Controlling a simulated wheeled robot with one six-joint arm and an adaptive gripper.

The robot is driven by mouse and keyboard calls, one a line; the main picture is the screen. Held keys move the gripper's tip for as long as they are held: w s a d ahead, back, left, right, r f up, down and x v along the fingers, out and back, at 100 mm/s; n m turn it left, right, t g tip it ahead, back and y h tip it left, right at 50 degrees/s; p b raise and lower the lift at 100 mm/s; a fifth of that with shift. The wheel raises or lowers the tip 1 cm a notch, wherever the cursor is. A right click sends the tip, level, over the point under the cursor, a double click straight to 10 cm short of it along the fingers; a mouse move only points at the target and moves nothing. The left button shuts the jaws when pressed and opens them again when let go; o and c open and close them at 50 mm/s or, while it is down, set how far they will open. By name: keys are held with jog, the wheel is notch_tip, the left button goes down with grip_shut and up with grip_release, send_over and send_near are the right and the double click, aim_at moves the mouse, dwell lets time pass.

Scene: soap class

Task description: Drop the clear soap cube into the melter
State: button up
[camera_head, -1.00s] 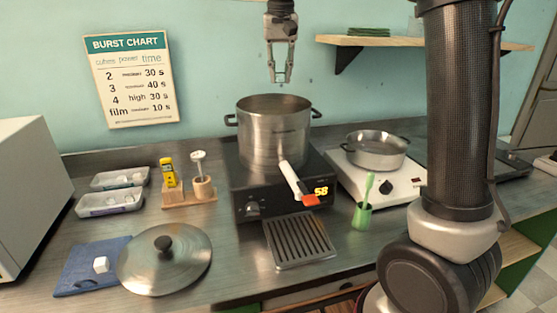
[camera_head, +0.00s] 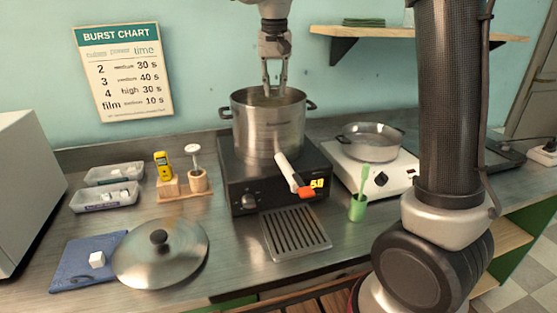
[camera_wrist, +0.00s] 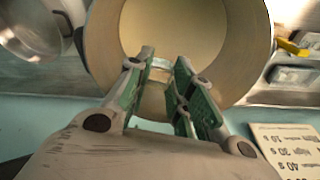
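My gripper (camera_head: 274,92) points straight down, with its fingertips at the mouth of the large steel pot (camera_head: 268,132), apparently the melter. The pot stands on a black heater with a lit display. In the wrist view my gripper (camera_wrist: 161,82) has green-padded fingers with a small, pale see-through block between them, the clear soap cube (camera_wrist: 159,73). The cube looks pinched near the fingertips, above the pot's open interior (camera_wrist: 185,30). The head view does not show the cube clearly.
A smaller pan (camera_head: 370,140) sits on a white hotplate at right. Trays of cubes (camera_head: 106,197) stand behind.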

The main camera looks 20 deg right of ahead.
jog(key=o, duration=0.4)
jog(key=r, duration=0.4)
jog(key=s+r, duration=0.1)
jog(key=r, duration=0.7)
jog(key=shift+s+a, duration=0.2)
jog(key=shift+s, duration=0.2)
